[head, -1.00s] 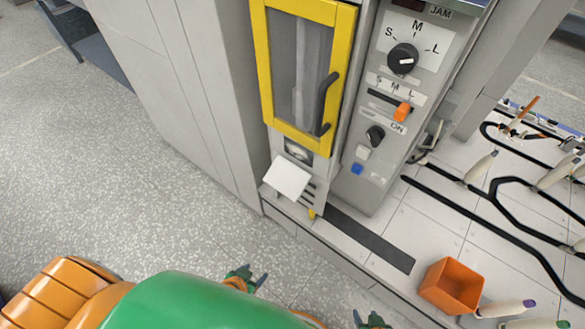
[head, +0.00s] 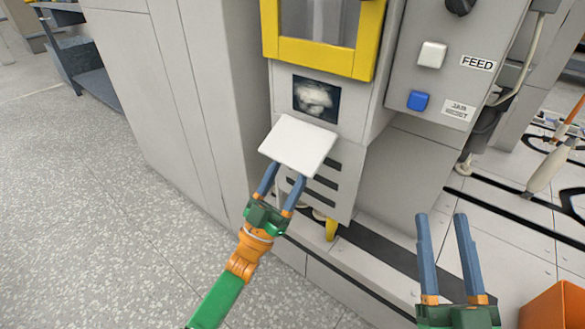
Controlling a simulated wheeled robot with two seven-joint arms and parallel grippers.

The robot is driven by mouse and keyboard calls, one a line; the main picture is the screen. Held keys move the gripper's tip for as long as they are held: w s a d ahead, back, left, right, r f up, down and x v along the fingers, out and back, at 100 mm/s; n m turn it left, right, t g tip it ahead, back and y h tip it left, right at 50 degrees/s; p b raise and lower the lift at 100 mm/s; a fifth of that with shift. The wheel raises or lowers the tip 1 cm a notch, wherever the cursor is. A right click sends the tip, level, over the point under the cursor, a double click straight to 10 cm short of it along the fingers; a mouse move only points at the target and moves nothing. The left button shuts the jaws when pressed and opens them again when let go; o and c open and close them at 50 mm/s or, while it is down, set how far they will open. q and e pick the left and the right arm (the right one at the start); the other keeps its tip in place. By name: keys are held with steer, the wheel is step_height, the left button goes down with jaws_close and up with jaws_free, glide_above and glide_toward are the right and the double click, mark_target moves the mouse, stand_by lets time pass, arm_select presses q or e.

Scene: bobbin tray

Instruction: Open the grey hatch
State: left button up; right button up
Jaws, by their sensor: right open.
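The pale grey hatch (head: 298,145) is a square flap low on the front of the machine. It stands tilted outward, below a dark rectangular opening (head: 301,83) with something white and cloudy inside. My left gripper (head: 285,174) is just below the hatch, its two blue fingers apart and their tips at the flap's lower edge. I cannot tell whether they touch it or reach under it. My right gripper (head: 440,217) is open and empty at the lower right, clear of the machine front.
A yellow-framed door (head: 320,56) is above the opening. The panel at right has a white button (head: 432,55) and a blue button (head: 418,101). Dark slots and a yellow peg (head: 331,229) are below the hatch. An orange bin (head: 557,308) stands at lower right. The floor at left is clear.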

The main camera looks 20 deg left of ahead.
arm_select(q)
steer(key=shift+w+d+r, duration=0.15)
steer(key=shift+w+r, duration=0.3)
steer(key=shift+w, duration=0.05)
jaws_close()
steer(key=shift+f, duration=0.1)
stand_by(1.0)
